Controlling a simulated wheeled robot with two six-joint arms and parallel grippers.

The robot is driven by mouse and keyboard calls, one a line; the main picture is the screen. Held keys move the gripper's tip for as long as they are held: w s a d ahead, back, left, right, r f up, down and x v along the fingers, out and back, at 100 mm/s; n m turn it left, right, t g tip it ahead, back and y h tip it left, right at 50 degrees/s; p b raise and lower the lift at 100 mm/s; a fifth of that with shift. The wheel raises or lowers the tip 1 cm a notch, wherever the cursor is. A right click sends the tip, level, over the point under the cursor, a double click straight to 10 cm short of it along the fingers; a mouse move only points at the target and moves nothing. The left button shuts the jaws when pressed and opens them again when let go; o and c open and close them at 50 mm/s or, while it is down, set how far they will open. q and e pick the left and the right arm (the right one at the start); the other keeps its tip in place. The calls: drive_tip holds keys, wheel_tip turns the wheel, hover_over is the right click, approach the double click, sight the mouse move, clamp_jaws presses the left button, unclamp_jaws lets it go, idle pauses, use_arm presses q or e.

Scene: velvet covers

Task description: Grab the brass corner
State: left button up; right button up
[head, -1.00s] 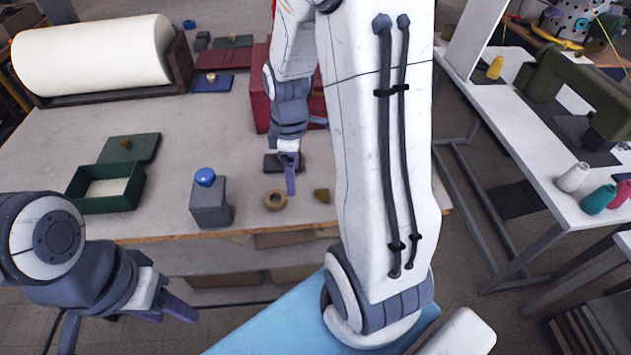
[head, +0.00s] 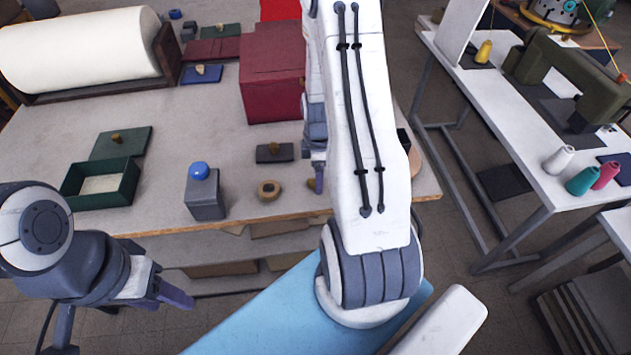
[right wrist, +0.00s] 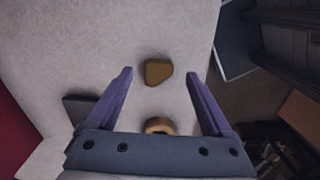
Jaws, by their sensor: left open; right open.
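The brass corner (right wrist: 158,71) is a small brownish-gold wedge lying on the pale table top. In the right wrist view it sits between and slightly beyond the fingertips of my right gripper (right wrist: 160,75), which is open and empty. In the head view the brass corner (head: 311,183) is largely hidden beside the gripper's finger, near the table's front edge. My right arm covers much of that area. My left gripper (head: 170,296) is open and empty, in front of the table at the lower left.
A tape roll (head: 269,190) lies left of the brass corner; it also shows in the right wrist view (right wrist: 158,125).

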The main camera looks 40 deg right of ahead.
sight(314, 185)
drive_tip(key=shift+w+f, duration=0.1)
drive_tip(key=shift+f, duration=1.2)
clamp_jaws()
drive_tip(key=shift+r, duration=0.1)
